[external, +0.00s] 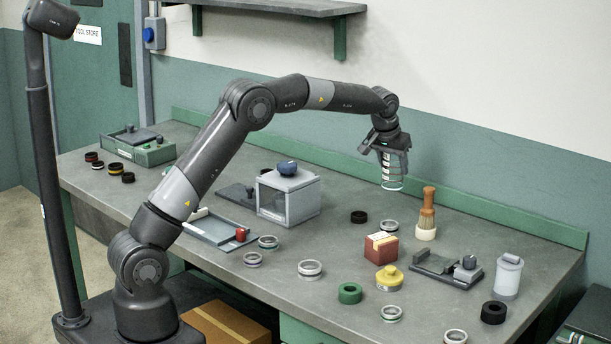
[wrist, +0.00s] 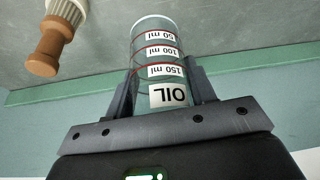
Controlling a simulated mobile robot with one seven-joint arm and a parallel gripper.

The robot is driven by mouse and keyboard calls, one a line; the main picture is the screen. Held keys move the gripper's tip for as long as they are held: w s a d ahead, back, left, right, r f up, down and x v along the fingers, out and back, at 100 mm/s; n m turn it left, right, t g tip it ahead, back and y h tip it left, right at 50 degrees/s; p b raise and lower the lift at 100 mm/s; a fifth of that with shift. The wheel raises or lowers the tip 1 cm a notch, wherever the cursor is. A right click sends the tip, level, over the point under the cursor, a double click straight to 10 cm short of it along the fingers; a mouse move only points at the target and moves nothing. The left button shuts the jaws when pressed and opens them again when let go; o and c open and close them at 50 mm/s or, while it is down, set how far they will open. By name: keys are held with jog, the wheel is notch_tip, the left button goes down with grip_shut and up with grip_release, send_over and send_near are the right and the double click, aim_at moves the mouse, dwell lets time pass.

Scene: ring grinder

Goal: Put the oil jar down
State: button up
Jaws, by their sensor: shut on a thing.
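The oil jar (wrist: 160,52) is a clear cylinder with white labels marked OIL, 50 ml, 100 ml and 150 ml. It also shows in the external view (external: 391,177), upright below my gripper. My gripper (external: 390,160) points down near the back of the workbench, left of the wooden-handled brush. Its two fingers sit on either side of the jar in the wrist view (wrist: 160,92), shut on it. The jar's lower end is close to the bench top; I cannot tell if it touches.
A black ring (external: 358,217), a metal ring (external: 389,226) and a red box (external: 381,247) lie in front. The grey bench (external: 330,195) has free room around the jar. A green ledge (external: 500,215) runs along the back.

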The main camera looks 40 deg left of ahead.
jog(key=shift+s+d+r, duration=0.3)
jog(key=shift+d+r, duration=0.05)
jog(key=shift+d, duration=0.05)
notch_tip(320, 180, up, 5)
jog(key=s+d+m+h, duration=0.1)
jog(key=s+d+m, duration=0.1)
jog(key=s+d, duration=0.35)
jog(key=s+d+m+h, duration=0.1)
jog(key=s+d+m, duration=0.15)
jog(key=d, duration=0.65)
jog(key=s+d+m, duration=0.2)
jog(key=s+d, duration=0.3)
jog(key=d, duration=0.3)
jog(key=s+d+m+g+h, duration=0.1)
jog(key=s+d+m, duration=0.3)
jog(key=s+d, duration=0.7)
jog(key=s+d+m+g+h, duration=0.15)
jog(key=s+d+m, duration=0.4)
jog(key=s, duration=1.05)
jog(key=shift+n, duration=0.7)
jog(key=shift+w+a+f, duration=0.2)
jog(key=shift+w+f, duration=1.85)
jog(key=shift+f, duration=0.6)
jog(key=shift+w+a+f, duration=0.15)
jog(key=shift+w+f, duration=1.85)
jog(key=shift+f, duration=0.65)
jog(key=shift+w+a+f, duration=0.2)
jog(key=shift+w+f, duration=1.85)
jog(key=shift+f, duration=0.6)
